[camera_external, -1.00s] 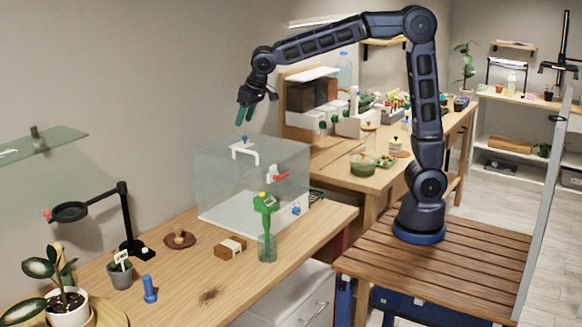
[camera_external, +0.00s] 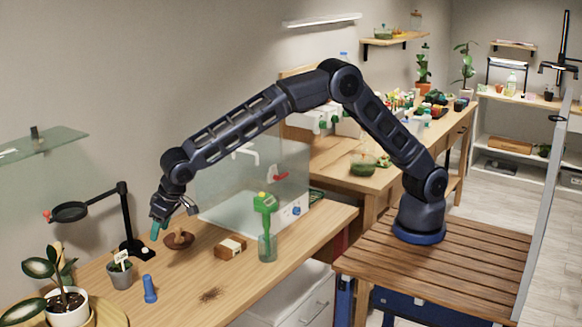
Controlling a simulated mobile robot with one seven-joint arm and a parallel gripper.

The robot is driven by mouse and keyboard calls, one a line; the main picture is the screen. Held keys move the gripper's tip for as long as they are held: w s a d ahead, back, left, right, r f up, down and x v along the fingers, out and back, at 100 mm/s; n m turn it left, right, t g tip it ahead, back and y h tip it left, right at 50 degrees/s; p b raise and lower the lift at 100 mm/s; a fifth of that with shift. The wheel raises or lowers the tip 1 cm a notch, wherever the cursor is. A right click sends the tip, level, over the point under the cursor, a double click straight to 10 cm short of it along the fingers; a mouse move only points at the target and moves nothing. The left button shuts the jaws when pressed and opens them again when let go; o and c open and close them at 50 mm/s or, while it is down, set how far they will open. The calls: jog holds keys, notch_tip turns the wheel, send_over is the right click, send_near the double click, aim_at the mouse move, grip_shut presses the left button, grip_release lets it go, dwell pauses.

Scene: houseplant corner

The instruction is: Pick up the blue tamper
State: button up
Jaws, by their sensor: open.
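The blue tamper (camera_external: 149,289) stands upright on the wooden table near its front edge, beside the small grey pot. My gripper (camera_external: 158,229) points downward above the table, up and slightly right of the tamper in the picture. It is open and empty, with teal fingertips, apart from the tamper. The gap between the fingers is small in this view. Nothing hides the tamper.
A grey pot with a white label (camera_external: 121,275) stands just left of the tamper. Soil crumbs (camera_external: 211,294) lie on bare table to the right.

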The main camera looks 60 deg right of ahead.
send_near(149, 287)
jog(key=w, duration=0.1)
jog(key=shift+d+x, duration=0.2)
jog(key=shift+x, duration=2.5)
jog(key=shift+d+x, duration=0.15)
jog(key=shift+x, duration=2.55)
jog(key=shift+f, duration=0.1)
jog(key=c, duration=1.1)
